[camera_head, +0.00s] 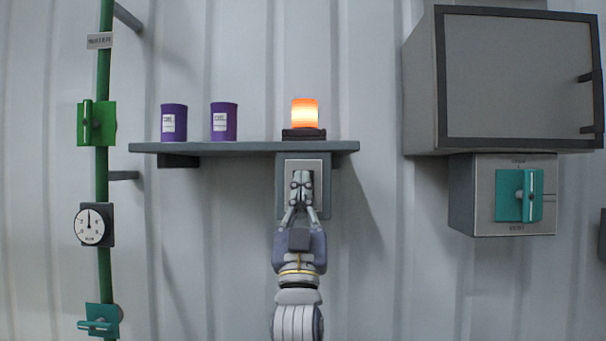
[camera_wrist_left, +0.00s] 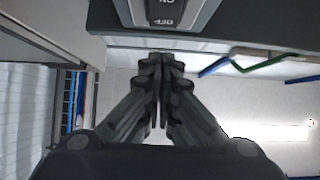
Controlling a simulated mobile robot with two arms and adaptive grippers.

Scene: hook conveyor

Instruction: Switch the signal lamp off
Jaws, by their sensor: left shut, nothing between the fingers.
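The signal lamp (camera_head: 304,113) glows orange on a dark base on top of the shelf. Under it, a grey switch box with a light plate (camera_head: 319,168) hangs below the shelf. My left gripper (camera_head: 301,178) is shut and empty in front of this plate and hides most of its middle. In the left wrist view the closed fingers (camera_wrist_left: 160,62) point at a plate (camera_wrist_left: 201,14) with a dark switch (camera_wrist_left: 166,10) at the top edge. The switch carries lettering. I cannot tell whether the fingertips touch it. My right gripper is not in view.
The shelf (camera_head: 240,148) carries two purple cans (camera_head: 174,123) (camera_head: 223,121). At the left is a green pipe (camera_head: 104,160) with valve handles and a gauge (camera_head: 90,224). At the right are a grey cabinet (camera_head: 520,80) and a box with a teal handle (camera_head: 519,195).

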